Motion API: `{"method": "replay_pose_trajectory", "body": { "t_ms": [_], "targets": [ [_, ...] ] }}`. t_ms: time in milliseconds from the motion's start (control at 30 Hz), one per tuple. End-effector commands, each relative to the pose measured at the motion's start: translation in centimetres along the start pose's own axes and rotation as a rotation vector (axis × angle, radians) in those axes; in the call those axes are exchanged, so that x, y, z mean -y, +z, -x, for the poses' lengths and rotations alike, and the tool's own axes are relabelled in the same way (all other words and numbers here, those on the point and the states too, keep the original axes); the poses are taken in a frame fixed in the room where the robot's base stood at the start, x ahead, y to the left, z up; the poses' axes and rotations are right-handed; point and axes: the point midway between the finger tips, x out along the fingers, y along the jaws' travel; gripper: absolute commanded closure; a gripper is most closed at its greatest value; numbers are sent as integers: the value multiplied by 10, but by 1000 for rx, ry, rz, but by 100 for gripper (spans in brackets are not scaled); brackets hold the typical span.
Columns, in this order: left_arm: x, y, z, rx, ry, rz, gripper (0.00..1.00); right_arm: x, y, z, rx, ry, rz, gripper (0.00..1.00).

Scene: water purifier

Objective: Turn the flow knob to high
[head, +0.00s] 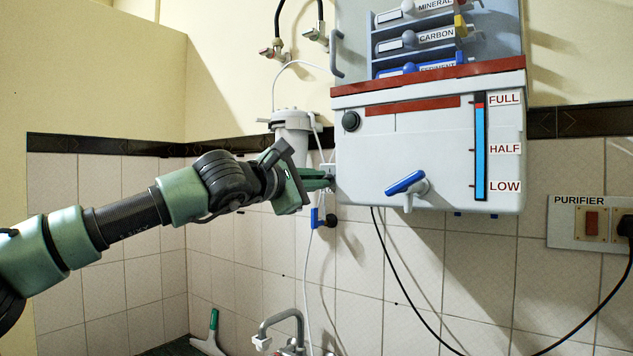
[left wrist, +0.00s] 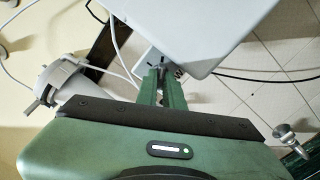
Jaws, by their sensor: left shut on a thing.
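The white water purifier (head: 430,150) hangs on the tiled wall. My left gripper (head: 328,178) reaches its lower left side from the left. The green fingers are shut on a small grey part, the flow knob (left wrist: 157,67), at that side; the fingers mostly hide it, and its setting cannot be read. The left wrist view shows the fingers (left wrist: 161,84) close together against the purifier's casing (left wrist: 195,35). A round black knob (head: 350,121) on the front is untouched. My right gripper is not in view.
A white filter housing (head: 291,135) with thin tubes stands behind my gripper. A small blue valve (head: 323,219) hangs just below it. A metal faucet (head: 283,325) is lower down. A black cable runs right to a socket panel (head: 590,222).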

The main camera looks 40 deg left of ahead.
Motion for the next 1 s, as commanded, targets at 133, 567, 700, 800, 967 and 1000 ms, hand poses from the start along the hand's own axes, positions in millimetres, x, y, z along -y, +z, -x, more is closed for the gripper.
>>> {"method": "replay_pose_trajectory", "body": {
  "t_ms": [133,567,700,800,967,1000],
  "targets": [
    [1,0,0,-1,-2,-3,83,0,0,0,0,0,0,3],
    [1,0,9,1,3,-1,83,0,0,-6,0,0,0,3],
    [2,0,28,4,4,0,83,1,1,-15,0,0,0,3],
    [2,-1,43,3,4,0,83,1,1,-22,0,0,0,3],
    [2,0,64,3,3,0,83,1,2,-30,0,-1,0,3],
    [2,0,68,2,2,-1,83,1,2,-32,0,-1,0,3]
  ]
}}
